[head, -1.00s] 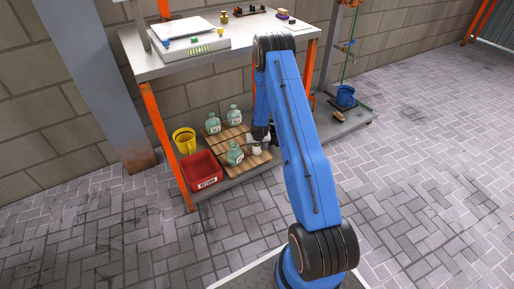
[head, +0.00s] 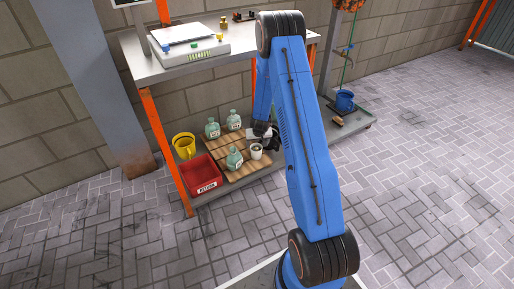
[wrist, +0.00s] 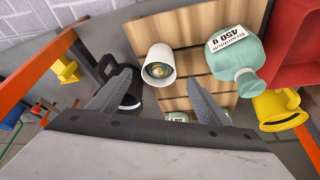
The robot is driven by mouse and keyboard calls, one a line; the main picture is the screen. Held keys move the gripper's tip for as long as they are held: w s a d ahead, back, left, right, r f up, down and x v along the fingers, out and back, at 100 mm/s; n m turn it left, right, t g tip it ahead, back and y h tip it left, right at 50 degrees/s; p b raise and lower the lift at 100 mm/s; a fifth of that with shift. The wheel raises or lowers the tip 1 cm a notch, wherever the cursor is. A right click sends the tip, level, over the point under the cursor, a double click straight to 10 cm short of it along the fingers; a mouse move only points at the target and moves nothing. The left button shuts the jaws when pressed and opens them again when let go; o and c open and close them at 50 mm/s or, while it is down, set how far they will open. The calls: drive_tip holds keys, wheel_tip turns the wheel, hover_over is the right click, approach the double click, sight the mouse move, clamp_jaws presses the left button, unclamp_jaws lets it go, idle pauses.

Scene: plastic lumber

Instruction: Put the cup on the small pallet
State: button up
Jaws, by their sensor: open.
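The white cup (head: 256,151) stands on the right part of the small wooden pallet (head: 240,174), on the low shelf. In the wrist view the cup (wrist: 158,62) looks upright, its open mouth toward the camera, resting on the slats (wrist: 195,62) near one edge of the pallet. My gripper (head: 265,136) is just behind and right of the cup in the head view, partly hidden by my arm. In the wrist view my gripper (wrist: 160,95) is open, with the cup beyond the fingertips and apart from both fingers.
Several green bottles stand on the pallet, one (head: 234,158) close left of the cup. A red bin (head: 201,175) and a yellow mug (head: 184,145) are left of the pallet. The table top (head: 190,66) is overhead. A black object (wrist: 124,92) lies beside the left finger.

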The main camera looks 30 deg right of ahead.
drive_tip(key=s+a+r+n+y, duration=0.1)
drive_tip(key=s+a+r, duration=0.4)
drive_tip(key=r, duration=0.7)
drive_tip(key=s+a+r+n, duration=0.1)
drive_tip(key=s+a+r, duration=0.35)
drive_tip(key=r, duration=0.65)
drive_tip(key=s+a+r+n+y, duration=0.1)
drive_tip(key=s+a+r, duration=0.4)
drive_tip(key=r, duration=0.7)
drive_tip(key=s+a+r, duration=0.2)
drive_tip(key=s+r, duration=0.2)
drive_tip(key=s, duration=0.7)
drive_tip(key=s+a+r, duration=0.2)
drive_tip(key=s+r, duration=0.2)
drive_tip(key=s, duration=0.7)
drive_tip(key=s+a+r+n, duration=0.1)
drive_tip(key=s+r, duration=0.3)
drive_tip(key=s, duration=0.8)
drive_tip(key=shift+a+r+t, duration=0.15)
drive_tip(key=shift+a+t, duration=0.15)
drive_tip(key=shift+a, duration=0.5)
drive_tip(key=shift+w, duration=0.1)
